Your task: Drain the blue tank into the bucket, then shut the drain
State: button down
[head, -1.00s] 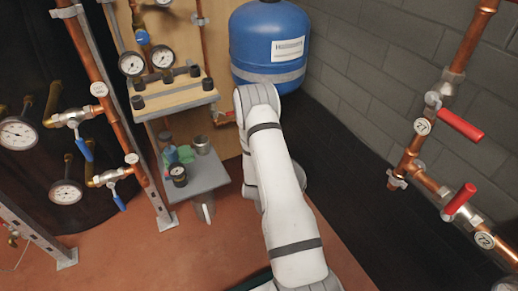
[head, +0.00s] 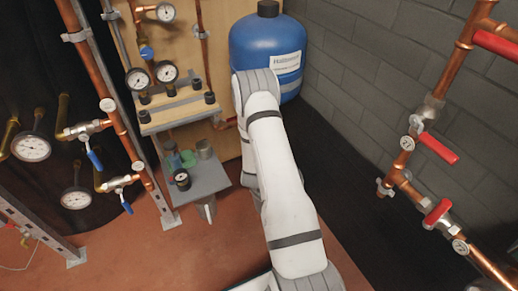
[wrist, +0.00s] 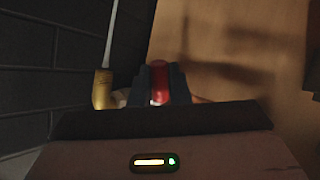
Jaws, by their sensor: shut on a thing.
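The blue tank (head: 262,45) stands upright at the back against the grey wall, with a white label and a grey band. My arm crosses in front of its lower part and hides my gripper in the head view. In the wrist view my gripper (wrist: 160,85) has its dark fingers closed on a red handle (wrist: 159,80). A brass fitting (wrist: 103,88) is just left of the fingers. A thin pale streak runs up the picture from it; I cannot tell whether it is water or an edge. I cannot make out the bucket.
A wooden board with gauges (head: 138,79) and a grey shelf (head: 205,181) with small items stand left of my arm. Copper pipes with red-handled valves (head: 438,148) are at the right. A pipe with blue-handled valves (head: 95,160) is at the left. Some red floor is clear.

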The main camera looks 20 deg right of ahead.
jog(key=r+g+p, duration=0.1)
jog(key=p, duration=0.1)
jog(key=s+r+n+g+p, duration=0.1)
jog(key=p, duration=0.1)
jog(key=shift+d+g, duration=0.2)
jog(key=shift+g, duration=0.1)
jog(key=g+p, duration=0.1)
jog(key=p, duration=0.1)
jog(key=g+p, duration=0.1)
jog(key=p, duration=0.2)
jog(key=shift+s+r+n+y, duration=0.25)
jog(key=shift+r+n+y, duration=0.15)
jog(key=g+p, duration=0.1)
jog(key=p, duration=0.2)
jog(key=n+g+p, duration=0.1)
jog(key=p, duration=0.2)
jog(key=r+g+p, duration=0.1)
jog(key=g+p, duration=0.1)
jog(key=p, duration=0.1)
jog(key=shift+s, duration=0.3)
jog(key=shift+d+f+n+g+p, duration=0.1)
jog(key=shift+n+g+p, duration=0.2)
jog(key=shift+p, duration=0.35)
jog(key=c, duration=1.5)
grip_release()
jog(key=shift+f, duration=0.1)
notch_tip(320, 180, up, 10)
jog(key=shift+r+p, duration=0.1)
jog(key=shift+p, duration=0.9)
jog(key=shift+o, duration=0.2)
